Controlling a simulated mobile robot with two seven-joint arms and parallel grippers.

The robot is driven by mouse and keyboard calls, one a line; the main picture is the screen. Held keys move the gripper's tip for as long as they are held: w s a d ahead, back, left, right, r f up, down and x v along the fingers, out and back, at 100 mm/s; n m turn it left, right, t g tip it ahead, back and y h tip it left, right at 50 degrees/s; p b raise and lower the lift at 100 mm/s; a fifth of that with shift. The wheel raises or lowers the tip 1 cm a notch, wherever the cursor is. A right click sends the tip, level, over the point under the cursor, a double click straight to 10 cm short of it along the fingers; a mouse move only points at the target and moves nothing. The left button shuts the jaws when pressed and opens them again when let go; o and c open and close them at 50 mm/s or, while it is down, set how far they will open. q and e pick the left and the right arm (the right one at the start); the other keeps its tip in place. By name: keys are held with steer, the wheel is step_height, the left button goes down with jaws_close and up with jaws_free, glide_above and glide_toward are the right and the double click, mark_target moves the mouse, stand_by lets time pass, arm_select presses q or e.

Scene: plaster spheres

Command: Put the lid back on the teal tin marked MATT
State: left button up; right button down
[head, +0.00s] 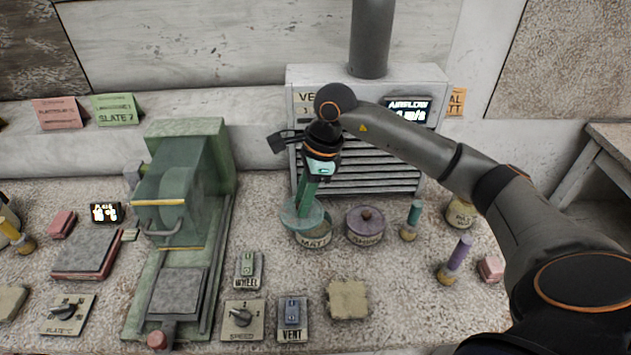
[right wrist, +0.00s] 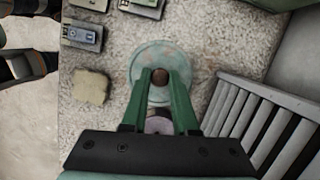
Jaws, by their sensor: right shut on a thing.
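The teal tin marked MATT (head: 316,242) stands upright on the bench, below the vent box. My right gripper (head: 302,204) is shut on the brown knob (right wrist: 160,77) of a round teal lid (head: 291,219), its green fingers on either side of the knob. In the head view the lid overlaps the tin's top left part and sits left of its middle; I cannot tell whether they touch. In the right wrist view the pale lid (right wrist: 144,62) hides what is under it. My left gripper is not in view.
A purple lidded tin (head: 365,229) stands close on the right of the MATT tin. A vent box (head: 350,165) with slats rises behind. A green machine (head: 185,200) stands to the left. Switch boxes (head: 292,318) and a pale block (head: 347,299) lie in front.

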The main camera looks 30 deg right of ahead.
mark_target(318, 202)
steer(key=d+m, duration=0.1)
steer(key=m, duration=0.1)
steer(key=w+d+m+t, duration=0.1)
steer(key=d+m, duration=0.1)
steer(key=shift+d+r+m+h, duration=0.1)
steer(key=shift+d+m+h, duration=0.05)
steer(key=shift+m+h, duration=0.25)
steer(key=shift+w+d+m, duration=0.15)
steer(key=shift+d+m, duration=0.1)
steer(key=shift+m, duration=0.15)
steer(key=shift+f+b, duration=2.1)
steer(key=shift+f, duration=1.1)
steer(key=shift+f+b, duration=0.15)
steer(key=shift+b, duration=0.3)
steer(key=shift+c, duration=0.6)
jaws_free()
